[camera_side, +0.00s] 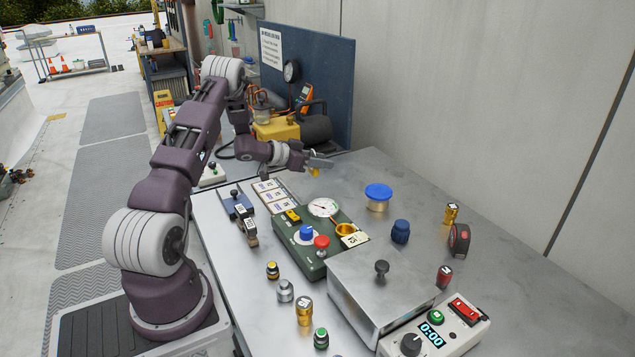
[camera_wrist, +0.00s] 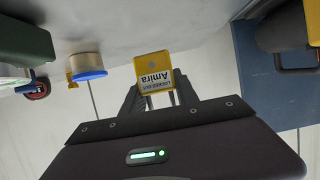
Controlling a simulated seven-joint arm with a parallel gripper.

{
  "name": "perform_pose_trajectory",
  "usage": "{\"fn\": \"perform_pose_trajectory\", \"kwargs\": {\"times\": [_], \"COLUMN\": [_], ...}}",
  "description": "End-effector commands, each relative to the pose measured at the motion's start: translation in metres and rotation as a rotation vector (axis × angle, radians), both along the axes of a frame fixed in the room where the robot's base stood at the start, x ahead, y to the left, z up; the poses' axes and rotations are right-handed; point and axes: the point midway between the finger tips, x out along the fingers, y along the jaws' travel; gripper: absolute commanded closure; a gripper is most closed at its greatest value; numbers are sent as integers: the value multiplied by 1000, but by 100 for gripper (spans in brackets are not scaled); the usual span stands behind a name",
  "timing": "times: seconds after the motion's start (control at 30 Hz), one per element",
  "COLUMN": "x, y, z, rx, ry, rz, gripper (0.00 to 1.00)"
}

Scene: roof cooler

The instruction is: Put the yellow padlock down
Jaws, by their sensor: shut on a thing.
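The yellow padlock (camera_wrist: 154,66) is between the fingers of my gripper (camera_wrist: 160,95) in the wrist view. Its label reads "Amira" and appears upside down. In the side view my gripper (camera_side: 318,163) is over the far left part of the metal table (camera_side: 400,185), and a small bit of the padlock (camera_side: 315,171) shows below the fingers. The padlock looks held above the table top. The fingers hide part of it in both views.
A green box with a gauge (camera_side: 322,208) stands on the table, with label cards (camera_side: 270,193) beside it. A blue-lidded jar (camera_side: 378,195), a blue knob (camera_side: 400,231) and a steel box (camera_side: 380,295) stand further right. The table's far middle is clear.

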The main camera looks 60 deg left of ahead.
Motion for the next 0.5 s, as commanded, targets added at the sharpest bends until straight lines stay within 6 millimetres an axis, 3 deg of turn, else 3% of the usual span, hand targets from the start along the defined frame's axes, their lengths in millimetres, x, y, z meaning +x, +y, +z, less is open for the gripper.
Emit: {"fn": "perform_pose_trajectory", "kwargs": {"times": [0.27,0.5], "x": [0,1], "y": [0,0], "z": [-49,-52], "rx": [-1,2], "ry": [0,-1], "rz": [1,0], "gripper": [100,100]}}
